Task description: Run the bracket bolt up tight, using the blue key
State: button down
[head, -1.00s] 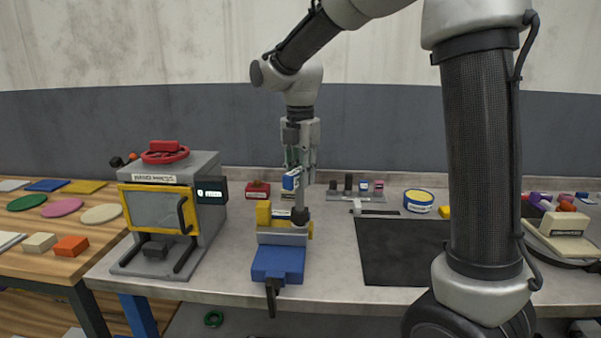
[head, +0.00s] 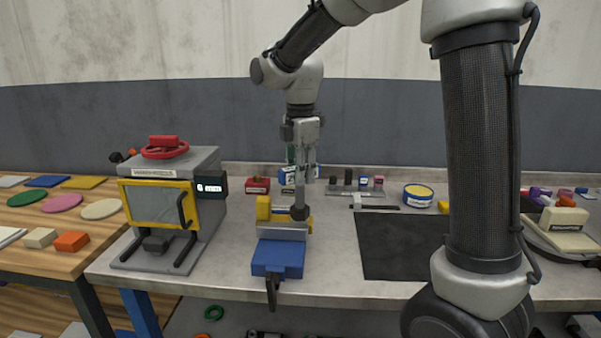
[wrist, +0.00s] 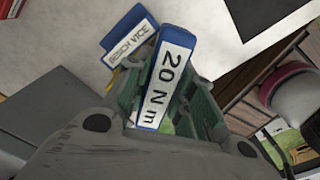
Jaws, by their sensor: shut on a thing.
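My gripper (head: 303,176) is upright above the blue vice (head: 278,258) and shut on the blue key (head: 288,177). In the wrist view the key (wrist: 165,80) lies between the green-lined fingers, its white label reading "20 N m". The key's dark lower end (head: 300,213) reaches down to the yellow part (head: 264,208) held at the vice, which looks like the bracket. The bracket bolt is hidden under the key's end, so I cannot tell how far it is in. The vice's name plate (wrist: 132,38) also shows in the wrist view.
A grey machine with a yellow-framed door (head: 160,205) stands left of the vice. A red block (head: 257,186) sits behind.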

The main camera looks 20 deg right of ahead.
jog(key=m, duration=0.5)
dwell(0.3)
jog(key=m, duration=0.5)
jog(key=shift+s, duration=0.1)
jog(key=shift+m, duration=0.9)
jog(key=shift+m, duration=0.7)
